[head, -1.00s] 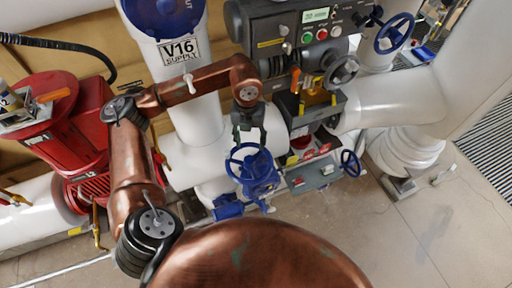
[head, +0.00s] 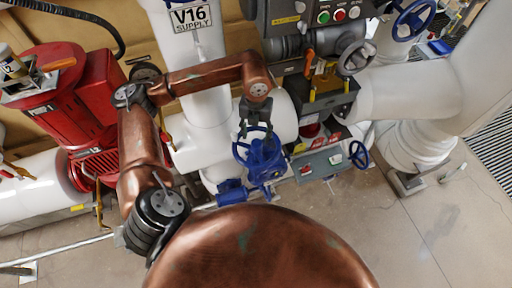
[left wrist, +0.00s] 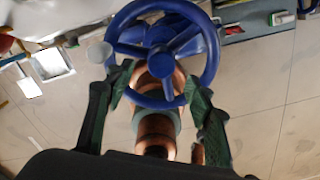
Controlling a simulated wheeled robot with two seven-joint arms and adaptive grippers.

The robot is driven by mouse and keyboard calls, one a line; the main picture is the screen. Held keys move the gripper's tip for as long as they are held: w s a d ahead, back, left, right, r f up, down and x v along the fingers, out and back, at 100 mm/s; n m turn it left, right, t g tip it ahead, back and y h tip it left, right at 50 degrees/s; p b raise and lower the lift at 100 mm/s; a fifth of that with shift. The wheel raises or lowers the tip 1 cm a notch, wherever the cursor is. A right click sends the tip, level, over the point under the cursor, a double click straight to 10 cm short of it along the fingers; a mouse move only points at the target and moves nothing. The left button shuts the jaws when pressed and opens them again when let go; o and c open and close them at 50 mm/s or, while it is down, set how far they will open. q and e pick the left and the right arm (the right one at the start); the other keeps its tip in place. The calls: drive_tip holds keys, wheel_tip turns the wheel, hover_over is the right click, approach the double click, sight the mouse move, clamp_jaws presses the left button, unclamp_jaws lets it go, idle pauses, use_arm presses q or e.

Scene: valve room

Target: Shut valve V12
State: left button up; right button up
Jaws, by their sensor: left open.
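A blue handwheel valve (head: 255,155) stands on the white pipe below the V16 SUPPLY sign (head: 192,17). No V12 tag can be read on it. My left gripper (head: 257,134) reaches down to the far rim of this wheel with its jaws open. In the left wrist view, the blue wheel (left wrist: 162,103) is close in front of the open left gripper (left wrist: 160,76). One green finger is at each side of the wheel's lower part; whether they touch the rim I cannot tell. My right gripper is not in view.
A smaller blue handwheel (head: 359,154) is at the right, and another (head: 413,20) at upper right. A grey control panel (head: 310,12) stands behind. A red machine (head: 70,110) stands left. Open floor (head: 400,240) lies at lower right.

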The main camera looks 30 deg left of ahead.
use_arm(q)
drive_tip(key=shift+w, duration=0.2)
drive_tip(key=shift+s, duration=0.15)
drive_tip(key=n, duration=0.3)
drive_tip(key=shift+n, duration=0.4)
drive_tip(key=n, duration=0.2)
drive_tip(key=shift+n, duration=0.3)
drive_tip(key=n, duration=0.9)
drive_tip(key=shift+n+p, duration=0.3)
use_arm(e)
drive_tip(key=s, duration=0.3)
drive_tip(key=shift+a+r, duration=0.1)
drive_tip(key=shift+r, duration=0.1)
use_arm(q)
drive_tip(key=shift+f, duration=0.1)
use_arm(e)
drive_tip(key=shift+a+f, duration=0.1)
